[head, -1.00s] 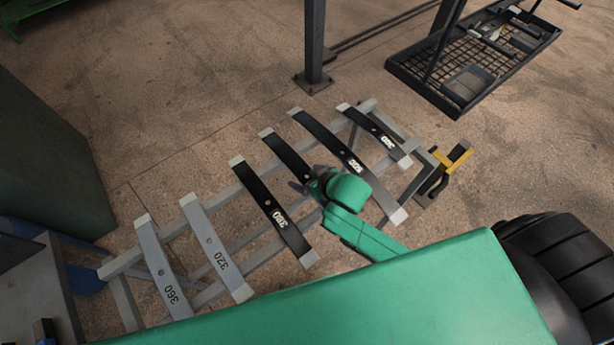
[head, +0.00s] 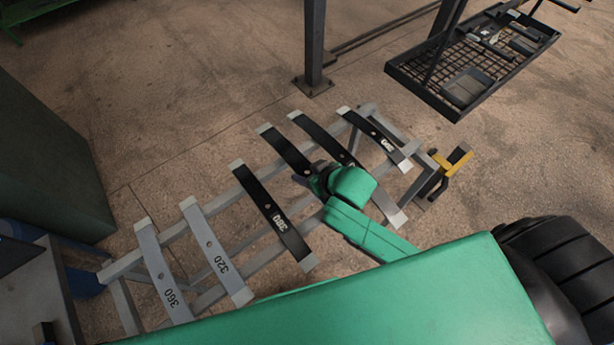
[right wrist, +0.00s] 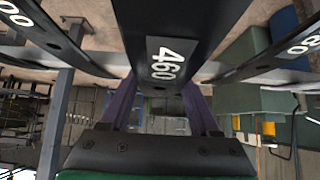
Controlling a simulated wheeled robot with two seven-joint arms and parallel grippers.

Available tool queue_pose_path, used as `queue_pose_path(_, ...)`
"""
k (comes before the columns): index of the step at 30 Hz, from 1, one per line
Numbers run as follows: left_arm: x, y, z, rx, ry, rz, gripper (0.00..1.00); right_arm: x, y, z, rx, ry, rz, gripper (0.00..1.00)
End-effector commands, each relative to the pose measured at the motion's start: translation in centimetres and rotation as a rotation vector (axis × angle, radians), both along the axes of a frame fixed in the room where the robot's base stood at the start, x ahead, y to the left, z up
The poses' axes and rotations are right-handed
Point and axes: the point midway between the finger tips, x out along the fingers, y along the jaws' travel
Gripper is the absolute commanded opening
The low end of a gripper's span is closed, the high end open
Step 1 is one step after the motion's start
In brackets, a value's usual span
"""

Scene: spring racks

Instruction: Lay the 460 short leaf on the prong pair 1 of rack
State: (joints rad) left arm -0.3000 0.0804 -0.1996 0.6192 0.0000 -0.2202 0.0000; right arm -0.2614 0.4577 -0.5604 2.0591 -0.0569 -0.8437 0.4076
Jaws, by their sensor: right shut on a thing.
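The 460 short leaf (head: 283,148) is a black bar with pale ends among the other leaves over the rack. Its white 460 label shows in the right wrist view (right wrist: 166,62). My right gripper (head: 308,181) is shut on this leaf near its middle, and my green wrist hides its near end. The purple fingers show on both sides of it in the right wrist view (right wrist: 160,105). The grey rack (head: 174,232) runs diagonally under the leaves. I cannot tell which prongs are pair 1. My left gripper is not in view.
A black leaf (head: 268,205) lies left of the held one, and two black leaves (head: 312,127) (head: 367,132) lie right of it. Grey leaves marked 360 (head: 158,265) and 320 (head: 213,247) lie at left. A post (head: 314,45) and mesh tray (head: 455,100) stand beyond.

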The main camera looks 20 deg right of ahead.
Motion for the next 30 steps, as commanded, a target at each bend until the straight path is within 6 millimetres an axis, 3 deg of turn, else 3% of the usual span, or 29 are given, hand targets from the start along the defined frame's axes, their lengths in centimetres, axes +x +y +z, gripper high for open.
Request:
queue_pose_path(1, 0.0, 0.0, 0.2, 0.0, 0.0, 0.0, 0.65, 0.3, 0.1, 2.3, 0.006, -0.018, 0.003, 0.0)
queue_pose_path(3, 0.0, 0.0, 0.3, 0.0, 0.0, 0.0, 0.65, 0.4, 0.1, 4.6, 0.004, -0.02, 0.002, 0.0)
queue_pose_path(12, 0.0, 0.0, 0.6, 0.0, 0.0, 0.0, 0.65, 0.3, 0.1, 13.1, 0.005, -0.018, 0.001, 0.0)
queue_pose_path(18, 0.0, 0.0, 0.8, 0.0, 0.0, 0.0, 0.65, 0.2, 0.0, 15.7, 0.004, -0.015, -0.001, 0.0)
queue_pose_path(28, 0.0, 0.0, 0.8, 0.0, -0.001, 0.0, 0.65, 0.2, 0.0, 16.1, 0.003, -0.012, -0.001, 0.0)
queue_pose_path(29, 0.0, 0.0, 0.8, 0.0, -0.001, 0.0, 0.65, 0.2, 0.0, 16.1, 0.003, -0.012, -0.001, 0.59)
queue_pose_path(30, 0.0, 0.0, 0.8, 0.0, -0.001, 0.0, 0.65, 0.2, 0.0, 16.1, 0.003, -0.012, -0.001, 0.43)
